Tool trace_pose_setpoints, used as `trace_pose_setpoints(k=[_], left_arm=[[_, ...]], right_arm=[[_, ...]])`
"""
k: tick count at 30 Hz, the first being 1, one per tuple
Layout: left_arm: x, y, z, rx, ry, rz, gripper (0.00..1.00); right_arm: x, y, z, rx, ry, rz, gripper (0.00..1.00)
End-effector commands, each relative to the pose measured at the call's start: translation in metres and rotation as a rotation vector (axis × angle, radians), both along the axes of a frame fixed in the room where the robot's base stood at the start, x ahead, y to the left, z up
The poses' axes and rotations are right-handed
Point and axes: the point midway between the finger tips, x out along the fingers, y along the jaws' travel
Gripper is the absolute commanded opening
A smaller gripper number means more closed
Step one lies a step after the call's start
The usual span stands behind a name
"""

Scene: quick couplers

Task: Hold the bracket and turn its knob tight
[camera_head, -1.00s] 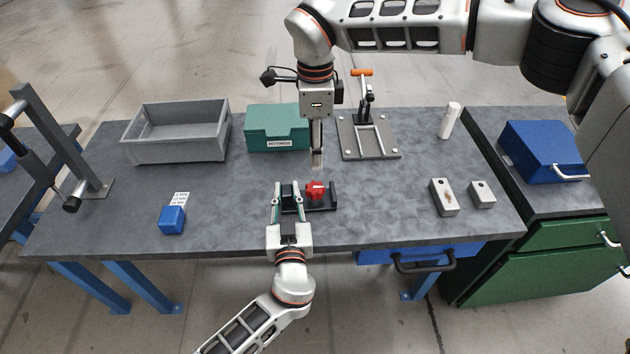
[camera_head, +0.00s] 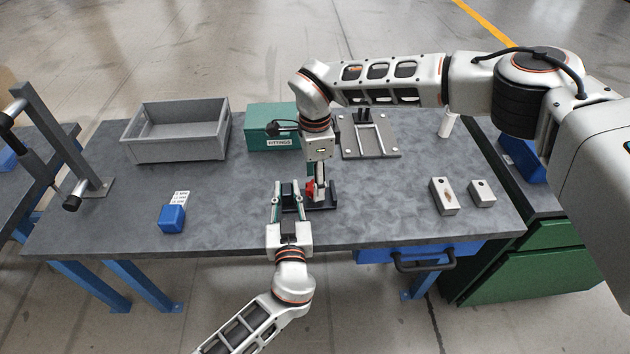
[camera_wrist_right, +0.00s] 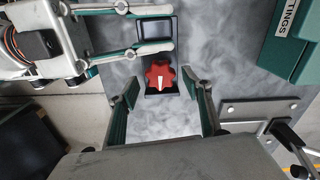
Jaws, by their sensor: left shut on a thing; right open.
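The black bracket (camera_head: 328,200) lies near the front middle of the table. Its upright part sits between the fingers of my left gripper (camera_head: 288,191), which is shut on it from the front. The red star-shaped knob (camera_head: 310,189) is on the bracket's right part, partly hidden by my right gripper (camera_head: 317,194). In the right wrist view the knob (camera_wrist_right: 160,77) has a white pointer mark and appears between the fingertips of my right gripper (camera_wrist_right: 161,84). These fingers are open, with a gap on each side. Touch with the knob cannot be told.
A grey bin (camera_head: 178,134) and green fittings box (camera_head: 262,118) stand at the back. A clamp fixture plate (camera_head: 360,148) lies behind right. A blue block (camera_head: 172,218) is at left; two pale blocks (camera_head: 443,197) (camera_head: 482,193) are at right.

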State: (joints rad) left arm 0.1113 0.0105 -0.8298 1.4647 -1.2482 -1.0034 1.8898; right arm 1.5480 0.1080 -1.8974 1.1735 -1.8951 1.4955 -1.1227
Motion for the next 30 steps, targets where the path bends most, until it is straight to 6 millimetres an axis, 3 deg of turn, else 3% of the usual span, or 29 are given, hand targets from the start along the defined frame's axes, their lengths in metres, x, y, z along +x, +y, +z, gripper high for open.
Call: trace_pose_setpoints(k=[4, 13, 18, 30], left_arm=[[-0.0012, 0.0013, -0.0059, 0.002, 0.010, 0.000, 0.00], [-0.0012, 0.0013, -0.0058, 0.002, 0.010, 0.000, 0.00], [-0.0012, 0.0013, -0.0058, 0.002, 0.010, 0.000, 0.00], [-0.0011, 0.0013, -0.0056, 0.002, 0.010, 0.000, 0.00]], right_arm=[[-0.0001, -0.0002, -0.0093, 0.000, 0.001, -0.001, 0.49], [0.0002, -0.0003, -0.0107, 0.000, 0.000, -0.001, 0.49], [0.0001, -0.0003, -0.0105, 0.000, 0.000, -0.001, 0.11], [-0.0005, -0.0002, -0.0106, 0.000, 0.001, -0.056, 0.11]])
